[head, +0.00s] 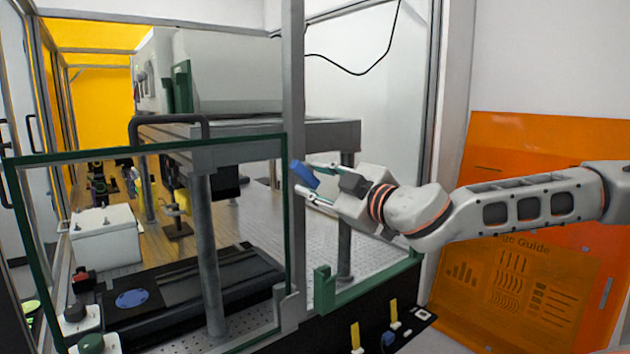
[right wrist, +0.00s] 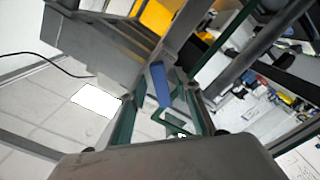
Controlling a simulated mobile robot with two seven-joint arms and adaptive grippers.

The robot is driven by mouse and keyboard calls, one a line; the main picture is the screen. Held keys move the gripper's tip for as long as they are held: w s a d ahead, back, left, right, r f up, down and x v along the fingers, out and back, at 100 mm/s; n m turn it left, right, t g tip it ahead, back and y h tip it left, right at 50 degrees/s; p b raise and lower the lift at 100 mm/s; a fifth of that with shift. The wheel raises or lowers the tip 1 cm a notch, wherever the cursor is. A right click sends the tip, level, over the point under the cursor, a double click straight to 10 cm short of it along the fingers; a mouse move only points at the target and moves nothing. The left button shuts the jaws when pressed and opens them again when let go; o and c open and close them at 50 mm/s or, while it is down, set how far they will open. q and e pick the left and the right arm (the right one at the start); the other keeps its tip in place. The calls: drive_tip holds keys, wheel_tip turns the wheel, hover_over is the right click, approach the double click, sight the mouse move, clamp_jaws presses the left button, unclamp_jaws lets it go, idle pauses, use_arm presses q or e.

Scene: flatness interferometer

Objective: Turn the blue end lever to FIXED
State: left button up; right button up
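A blue lever-like block (head: 304,174) shows at the fingertips of my right gripper (head: 307,180), in front of the grey upright post in the head view. In the right wrist view the blue piece (right wrist: 160,85) stands tilted between the two fingers of my right gripper (right wrist: 160,112), with gaps showing beside it. The fingers are apart, and I see no clear grip on the piece. What the blue piece is fixed to is hidden, and no FIXED mark can be read. My left gripper is not in view.
A grey upright post (head: 293,90) and a green-edged glass panel (head: 150,152) stand left of my right gripper. A grey raised table (head: 320,132) carries a large pale housing (head: 225,75) behind. An orange panel (head: 520,290) stands at right, below my right arm.

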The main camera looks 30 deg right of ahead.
drive_tip(key=shift+c, duration=0.4)
clamp_jaws()
drive_tip(key=shift+f+n+b, duration=0.2)
drive_tip(key=shift+n+b, duration=0.4)
drive_tip(key=shift+b, duration=0.25)
drive_tip(key=n+b, duration=0.2)
drive_tip(key=n, duration=0.1)
drive_tip(key=shift+a+f+b, duration=0.15)
drive_tip(key=shift+f+b, duration=0.05)
drive_tip(key=shift+b, duration=0.15)
drive_tip(key=n+b, duration=0.1)
drive_tip(key=n, duration=0.1)
drive_tip(key=shift+n+b, duration=0.3)
drive_tip(key=shift+n, duration=0.1)
drive_tip(key=shift+n+b, duration=0.3)
drive_tip(key=shift+n, duration=0.2)
